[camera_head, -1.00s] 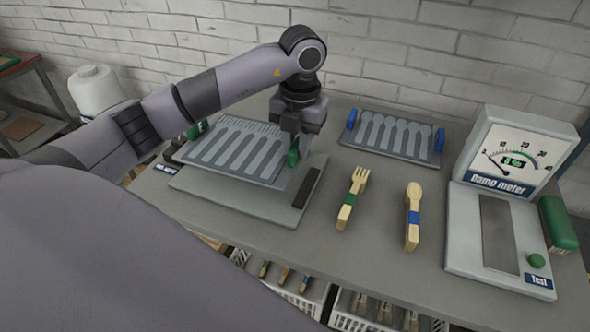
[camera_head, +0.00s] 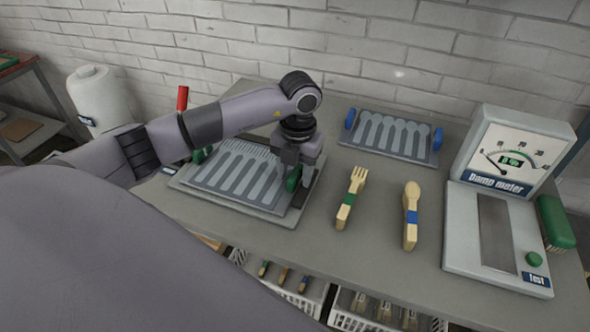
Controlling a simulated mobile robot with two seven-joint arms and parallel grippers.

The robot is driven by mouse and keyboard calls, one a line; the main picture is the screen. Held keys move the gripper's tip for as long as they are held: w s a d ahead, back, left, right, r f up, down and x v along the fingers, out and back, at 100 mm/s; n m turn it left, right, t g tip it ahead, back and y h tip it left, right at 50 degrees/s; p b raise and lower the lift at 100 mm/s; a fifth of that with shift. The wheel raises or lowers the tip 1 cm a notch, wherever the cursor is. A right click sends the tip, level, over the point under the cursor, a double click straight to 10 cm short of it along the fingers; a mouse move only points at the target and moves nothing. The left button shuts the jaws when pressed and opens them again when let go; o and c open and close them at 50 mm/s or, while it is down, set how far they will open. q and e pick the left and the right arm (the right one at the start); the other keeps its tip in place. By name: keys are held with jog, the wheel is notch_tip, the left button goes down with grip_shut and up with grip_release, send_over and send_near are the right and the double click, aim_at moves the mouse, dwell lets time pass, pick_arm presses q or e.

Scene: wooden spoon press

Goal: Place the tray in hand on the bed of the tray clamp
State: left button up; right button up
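The grey tray (camera_head: 243,180) with fork-shaped hollows lies low over the flat light-grey bed (camera_head: 258,213) of the tray clamp. Whether it touches the bed or hovers just above it cannot be told. My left gripper (camera_head: 293,183) points down at the tray's right end, with its fingers around the green handle there. A second green handle (camera_head: 199,156) shows at the tray's left end. A red lever (camera_head: 183,98) stands up behind my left forearm. My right gripper is not in view.
A second tray (camera_head: 390,137) with spoon hollows and blue handles lies at the back. A wooden fork (camera_head: 351,198) and a wooden spoon (camera_head: 411,215) lie right of the clamp. A damp meter (camera_head: 500,235) stands at the right, beside a green block (camera_head: 556,222). Baskets sit below the table's front edge.

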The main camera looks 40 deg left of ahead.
pick_arm(q)
notch_tip(320, 180, up, 12)
jog(key=shift+d+b, duration=0.3)
jog(key=shift+b, duration=0.1)
dwell(0.7)
